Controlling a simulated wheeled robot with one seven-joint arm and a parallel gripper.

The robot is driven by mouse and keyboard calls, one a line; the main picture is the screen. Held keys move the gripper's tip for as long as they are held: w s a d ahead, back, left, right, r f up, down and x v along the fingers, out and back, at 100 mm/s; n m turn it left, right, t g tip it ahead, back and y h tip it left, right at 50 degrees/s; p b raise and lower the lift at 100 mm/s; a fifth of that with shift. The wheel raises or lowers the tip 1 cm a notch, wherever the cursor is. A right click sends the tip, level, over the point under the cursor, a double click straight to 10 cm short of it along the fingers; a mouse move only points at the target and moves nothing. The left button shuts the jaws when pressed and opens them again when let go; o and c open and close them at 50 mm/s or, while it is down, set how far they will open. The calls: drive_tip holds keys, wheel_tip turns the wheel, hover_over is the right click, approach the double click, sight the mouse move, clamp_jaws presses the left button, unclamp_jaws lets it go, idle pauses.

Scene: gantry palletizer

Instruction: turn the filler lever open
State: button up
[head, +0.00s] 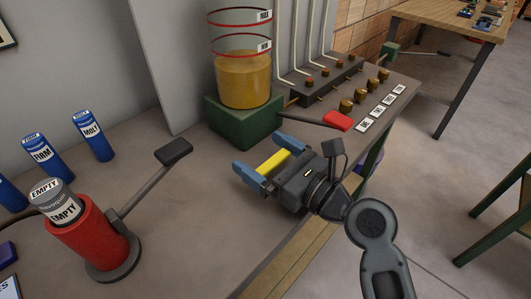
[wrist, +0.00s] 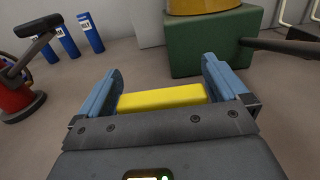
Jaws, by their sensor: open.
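A lever with a red grip (head: 337,120) reaches right from the green base (head: 242,122) of a clear tank of amber fluid (head: 243,80). Its dark rod (wrist: 275,44) also shows in the wrist view at upper right; the red grip does not show there. My gripper (head: 260,155) is open above the bench, in front of the green base and left of the red grip, apart from both. In the wrist view, my gripper's blue fingers (wrist: 162,72) stand wide apart, with a yellow bar (wrist: 161,97) across the palm between them.
A red cylinder (head: 95,236) with an "EMPTY" canister on top and a black-padded side lever (head: 174,151) stands at left. Several blue canisters (head: 93,135) stand behind. A pipe manifold (head: 318,80) with brass knobs and labels is right of the tank. Bare bench lies around my gripper.

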drive_tip(key=c, duration=1.2)
drive_tip(key=shift+w, duration=0.1)
